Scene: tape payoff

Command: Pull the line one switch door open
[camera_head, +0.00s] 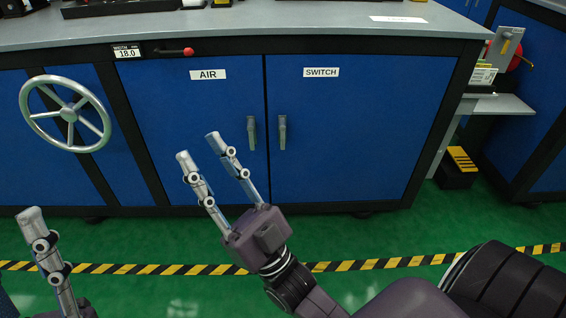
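The switch door (345,125) is a blue panel with a white "SWITCH" label (321,72) in the middle of the cabinet. It looks shut, with its grey upright handle (282,132) near its left edge. The blue "AIR" door (190,120) is directly to its left, with its own handle (251,132). My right gripper (198,146) is open and empty, its fingers pointing up and left in front of the AIR door, left of both handles. My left gripper (31,214) shows only partly at the lower left; one finger is visible and the rest is cut off.
A grey handwheel (66,114) is on the cabinet's left part. A red-knobbed lever (188,51) sits beside an "18.0" display (127,53) under the grey worktop (300,22). Yellow-black tape (400,262) crosses the green floor. A black-yellow step (459,170) stands at right.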

